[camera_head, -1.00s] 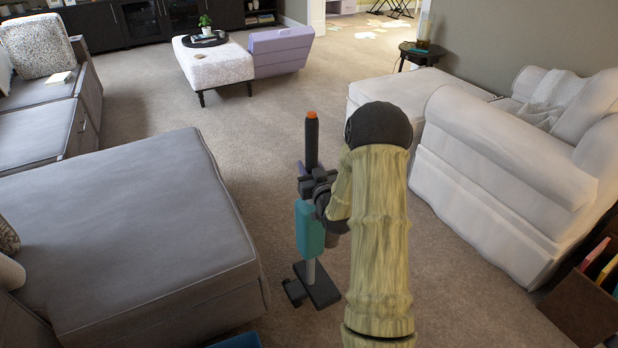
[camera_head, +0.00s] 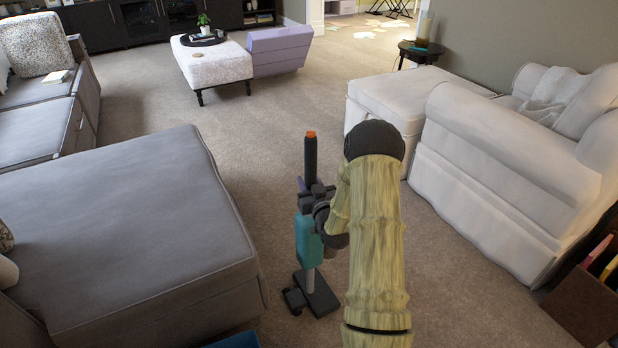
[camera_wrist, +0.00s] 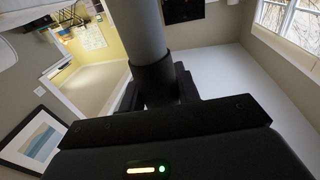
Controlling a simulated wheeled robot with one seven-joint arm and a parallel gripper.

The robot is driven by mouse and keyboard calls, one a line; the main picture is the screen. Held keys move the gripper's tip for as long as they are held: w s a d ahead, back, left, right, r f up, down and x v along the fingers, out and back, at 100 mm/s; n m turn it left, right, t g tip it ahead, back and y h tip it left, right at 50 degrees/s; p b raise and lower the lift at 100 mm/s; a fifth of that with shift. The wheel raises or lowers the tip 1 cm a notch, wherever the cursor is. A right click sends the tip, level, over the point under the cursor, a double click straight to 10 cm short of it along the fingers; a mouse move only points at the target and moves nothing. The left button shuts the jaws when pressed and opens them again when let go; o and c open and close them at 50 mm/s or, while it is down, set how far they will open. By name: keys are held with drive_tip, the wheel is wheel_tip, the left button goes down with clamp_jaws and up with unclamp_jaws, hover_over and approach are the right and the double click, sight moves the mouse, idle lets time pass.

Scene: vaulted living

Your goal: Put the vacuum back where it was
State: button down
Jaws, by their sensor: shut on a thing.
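The vacuum (camera_head: 308,245) is upright in the head view, between the grey sofa and the white armchair. It has a black handle with an orange tip, a teal body, a grey tube and a dark floor head that appears to be on or just above the carpet. My gripper (camera_head: 318,197) is shut on the vacuum's upper shaft, below the orange tip. In the wrist view a grey tube with a dark collar (camera_wrist: 153,75) stands between the dark fingers. My arm's links hide some of the floor to the right.
A grey sofa (camera_head: 120,230) is close on the left. A white armchair (camera_head: 500,190) and its ottoman stand on the right. Ahead, a white patterned ottoman (camera_head: 215,65) and a purple seat (camera_head: 280,50) stand on the carpet. Open carpet (camera_head: 270,125) lies between.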

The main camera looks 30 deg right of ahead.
drive_tip(key=shift+r, duration=0.1)
drive_tip(key=c, duration=1.5)
unclamp_jaws()
drive_tip(key=shift+f, duration=0.25)
drive_tip(key=o, duration=0.5)
drive_tip(key=shift+s+r, duration=0.1)
drive_tip(key=shift+r, duration=0.1)
drive_tip(key=s, duration=0.4)
drive_tip(key=s+a+p, duration=0.1)
drive_tip(key=s, duration=0.6)
drive_tip(key=shift+s+a+f+p, duration=0.25)
drive_tip(key=shift+s+f+p, duration=0.05)
drive_tip(key=shift+s, duration=0.1)
drive_tip(key=shift+w, duration=0.1)
